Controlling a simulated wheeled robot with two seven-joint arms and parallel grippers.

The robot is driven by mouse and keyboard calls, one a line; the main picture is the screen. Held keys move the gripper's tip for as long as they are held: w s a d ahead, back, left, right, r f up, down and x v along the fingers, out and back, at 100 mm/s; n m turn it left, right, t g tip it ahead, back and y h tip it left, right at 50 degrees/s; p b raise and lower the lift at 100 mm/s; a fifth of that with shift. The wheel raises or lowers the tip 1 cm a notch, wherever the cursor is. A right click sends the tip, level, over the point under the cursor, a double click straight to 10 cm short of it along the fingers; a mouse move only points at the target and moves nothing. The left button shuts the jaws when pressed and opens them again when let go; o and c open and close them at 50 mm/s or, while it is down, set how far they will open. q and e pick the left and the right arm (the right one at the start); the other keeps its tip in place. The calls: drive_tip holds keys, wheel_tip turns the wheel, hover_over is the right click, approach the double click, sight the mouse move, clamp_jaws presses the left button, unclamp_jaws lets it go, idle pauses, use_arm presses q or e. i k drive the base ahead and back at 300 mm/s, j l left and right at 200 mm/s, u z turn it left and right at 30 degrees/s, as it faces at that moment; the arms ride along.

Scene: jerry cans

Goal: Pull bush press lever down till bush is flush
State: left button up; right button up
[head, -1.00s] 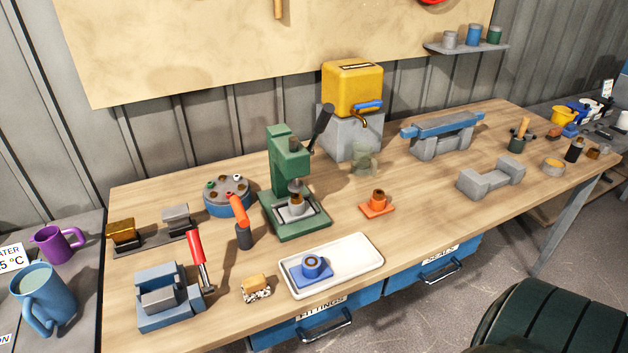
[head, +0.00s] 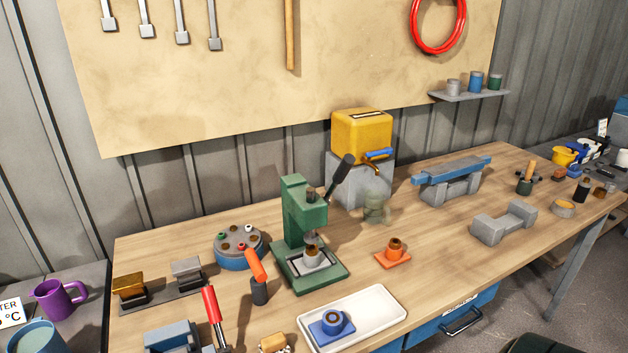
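The green bush press (head: 303,235) stands on the wooden bench near the middle of the head view. Its lever (head: 341,179) has a black grip and points up and to the right. Under the ram, a brown bush (head: 312,251) sits in a grey seat (head: 313,259) on the press base. The ram end is close above the bush; I cannot tell whether they touch. How far the bush stands out of its seat is too small to judge. Neither of my grippers shows in the head view.
A yellow tank (head: 362,137) on a grey block stands behind the lever, with a translucent jar (head: 376,207) nearby. An orange fitting (head: 393,253) lies right of the press.

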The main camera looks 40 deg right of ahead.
sight(345, 165)
drive_tip(key=i+j, duration=0.7)
drive_tip(key=z, duration=1.95)
